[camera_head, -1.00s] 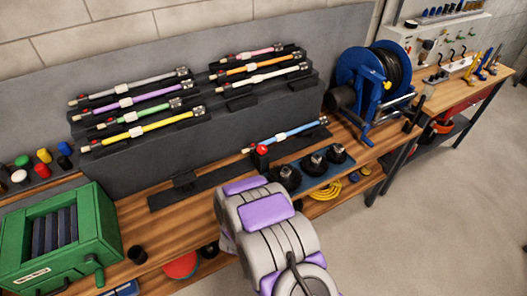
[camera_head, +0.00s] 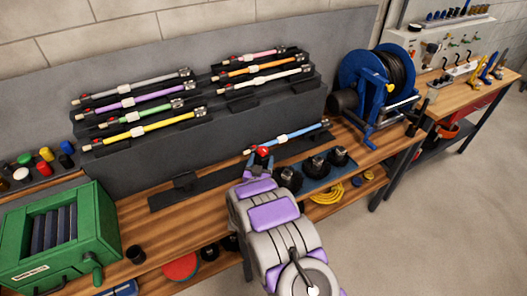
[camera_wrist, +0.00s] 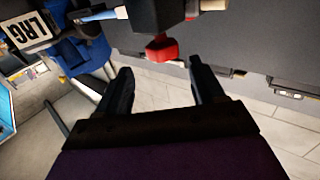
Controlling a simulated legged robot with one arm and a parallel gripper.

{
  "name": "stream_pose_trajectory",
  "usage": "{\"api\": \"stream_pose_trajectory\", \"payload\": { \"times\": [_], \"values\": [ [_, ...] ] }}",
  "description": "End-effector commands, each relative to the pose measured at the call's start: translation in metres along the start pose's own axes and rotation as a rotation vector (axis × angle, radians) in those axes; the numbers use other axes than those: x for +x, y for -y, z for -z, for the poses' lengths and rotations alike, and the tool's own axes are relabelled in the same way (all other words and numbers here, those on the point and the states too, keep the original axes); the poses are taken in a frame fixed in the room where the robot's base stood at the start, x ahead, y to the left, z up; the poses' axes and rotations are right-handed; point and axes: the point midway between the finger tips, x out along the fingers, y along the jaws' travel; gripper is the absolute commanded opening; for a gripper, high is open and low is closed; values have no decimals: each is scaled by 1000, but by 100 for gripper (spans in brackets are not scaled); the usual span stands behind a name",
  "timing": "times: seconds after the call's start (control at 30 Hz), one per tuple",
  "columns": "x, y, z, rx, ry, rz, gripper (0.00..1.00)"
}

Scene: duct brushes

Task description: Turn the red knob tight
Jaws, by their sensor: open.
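The red knob (camera_head: 264,152) sits near the left end of the blue rod (camera_head: 298,134), which lies on a low dark holder on the wooden bench. In the wrist view the red knob (camera_wrist: 161,47) is just beyond the fingertips, roughly between them and nearer the top of the picture. My gripper (camera_wrist: 160,75) is open, with its two dark fingers apart and nothing between them. In the head view my gripper (camera_head: 262,162) is just in front of the knob, largely hidden by my arm. I cannot tell whether a finger touches the knob.
A dark tiered rack (camera_head: 230,116) with several coloured rods stands behind. Black brush heads (camera_head: 315,168) stand on a blue mat right of my arm. A blue hose reel (camera_head: 365,85) stands farther right. A green box (camera_head: 60,240) with a crank is at left.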

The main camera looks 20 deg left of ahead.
Motion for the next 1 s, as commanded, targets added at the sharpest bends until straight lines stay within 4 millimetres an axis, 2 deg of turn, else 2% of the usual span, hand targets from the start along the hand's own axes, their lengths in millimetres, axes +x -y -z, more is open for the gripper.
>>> {"api": "stream_pose_trajectory", "payload": {
  "times": [0.2,0.4,0.6,0.87,1.0],
  "values": [
    [35,2,-3,-2,-1,-1,68],
    [54,2,-2,0,-1,1,68],
    [62,-1,0,0,0,1,68],
    [63,1,-1,-2,2,2,68],
    [63,2,-2,-3,2,2,57]
  ]
}}
